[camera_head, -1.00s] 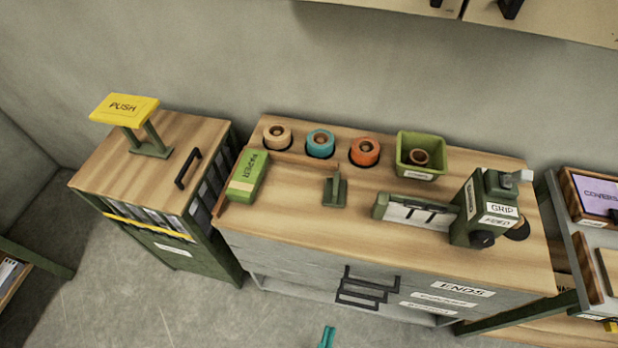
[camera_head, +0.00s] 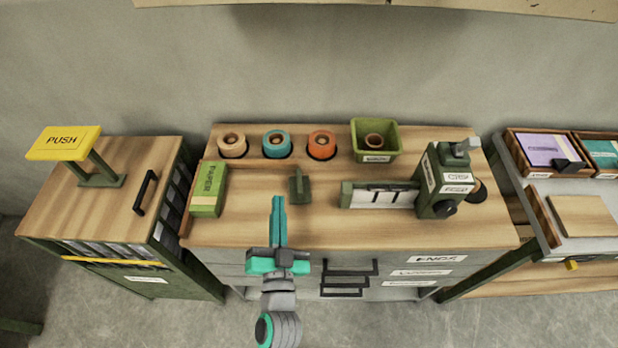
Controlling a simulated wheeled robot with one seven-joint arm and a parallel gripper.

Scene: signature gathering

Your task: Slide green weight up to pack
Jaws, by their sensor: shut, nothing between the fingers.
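A small dark green weight (camera_head: 300,187) with an upright post stands on the wooden bench top, near its middle. The pack (camera_head: 208,190), a green block labelled PAPER with a pale band, lies to its left against a wooden side strip. A gap of bare bench separates the two. My gripper (camera_head: 278,202) is shut and empty. Its teal fingers point away from me over the front part of the bench, just left of the weight in the picture. I cannot tell how high the fingertips are or whether they touch the bench.
Tan, teal and orange rolls (camera_head: 321,145) sit along the back, beside a green bin (camera_head: 375,141). A green device with a crank (camera_head: 447,180) stands on the right with a white-faced holder (camera_head: 380,195). A cabinet with a yellow PUSH plate (camera_head: 64,143) is at left.

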